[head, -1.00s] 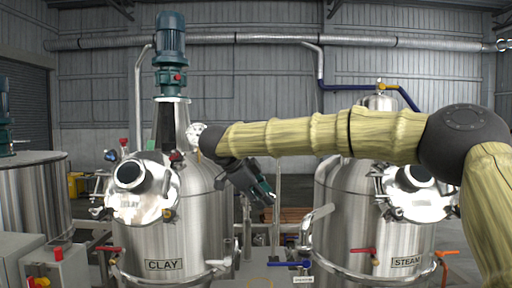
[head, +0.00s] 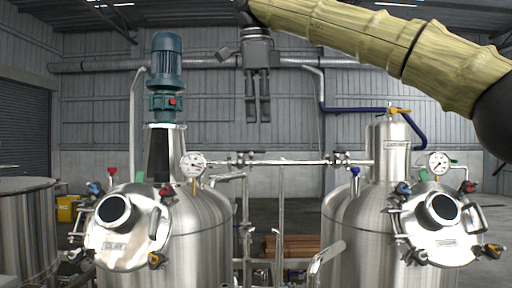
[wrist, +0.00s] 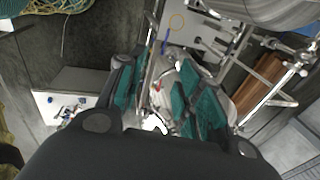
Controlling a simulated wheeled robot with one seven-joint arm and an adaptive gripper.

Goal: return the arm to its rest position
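My gripper (head: 258,115) hangs with its fingers pointing down, high between the two steel tanks in the head view, clear of both. My arm reaches it from the upper right. In the wrist view, the teal-padded fingers (wrist: 160,100) stand apart with a gap between them, and I see nothing held. Pale shapes with a red spot show through that gap, too unclear to name.
The left tank (head: 205,235) carries a blue-green motor (head: 166,65) and a gauge (head: 193,164). The right tank (head: 350,240) has a domed column and a gauge (head: 438,163). A horizontal pipe (head: 290,162) joins them below my gripper. The air around my gripper looks free.

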